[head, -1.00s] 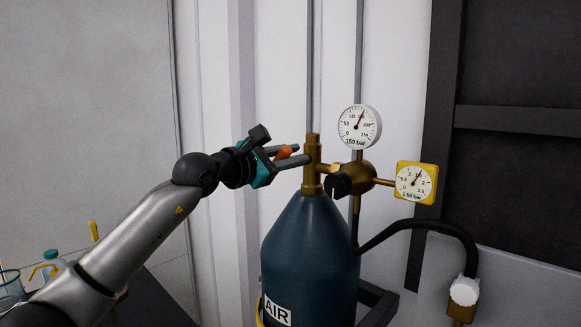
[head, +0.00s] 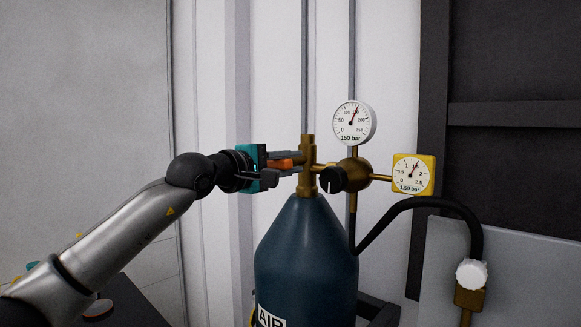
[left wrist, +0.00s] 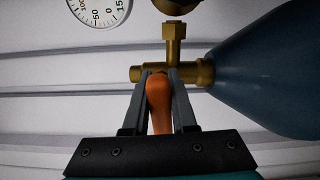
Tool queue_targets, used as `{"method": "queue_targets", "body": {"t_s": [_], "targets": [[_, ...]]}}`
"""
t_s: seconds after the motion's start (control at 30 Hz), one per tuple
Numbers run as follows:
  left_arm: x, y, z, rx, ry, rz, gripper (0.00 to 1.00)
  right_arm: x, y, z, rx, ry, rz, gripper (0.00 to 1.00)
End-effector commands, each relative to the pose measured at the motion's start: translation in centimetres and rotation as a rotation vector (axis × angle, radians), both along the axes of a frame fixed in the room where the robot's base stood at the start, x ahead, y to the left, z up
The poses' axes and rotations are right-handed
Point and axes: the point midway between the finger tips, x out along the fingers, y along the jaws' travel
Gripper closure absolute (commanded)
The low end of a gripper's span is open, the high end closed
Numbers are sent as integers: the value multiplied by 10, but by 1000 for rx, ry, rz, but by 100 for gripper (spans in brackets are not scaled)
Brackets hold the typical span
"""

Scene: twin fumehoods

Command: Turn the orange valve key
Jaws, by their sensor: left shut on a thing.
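The orange valve key (head: 284,163) sits on the left side of the brass valve (head: 308,165) on top of the blue AIR cylinder (head: 306,240). My left gripper (head: 296,165) reaches in from the left and is shut on the key, its fingertips close to the valve. In the left wrist view the key (left wrist: 159,105) lies between the two grey fingers (left wrist: 159,85), and the brass valve (left wrist: 175,72) is just beyond their tips. My right gripper does not show.
A white round gauge (head: 351,122) and a yellow square gauge (head: 413,174) stand right of the valve on a brass regulator with a black knob (head: 332,179). A black hose (head: 440,200) curves away to the right. A dark table with labware is at lower left.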

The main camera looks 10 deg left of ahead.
Motion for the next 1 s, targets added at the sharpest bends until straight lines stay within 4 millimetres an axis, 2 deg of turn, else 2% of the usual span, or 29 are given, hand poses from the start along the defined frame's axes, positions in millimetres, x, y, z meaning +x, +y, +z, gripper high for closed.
{"method": "queue_targets", "body": {"t_s": [0.7,0.73,1.0], "targets": [[0,0,-3,69,-42,0,100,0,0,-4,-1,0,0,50],[0,0,-3,69,-42,0,74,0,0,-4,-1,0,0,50],[0,0,-3,66,-43,0,45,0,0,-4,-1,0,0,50]]}}
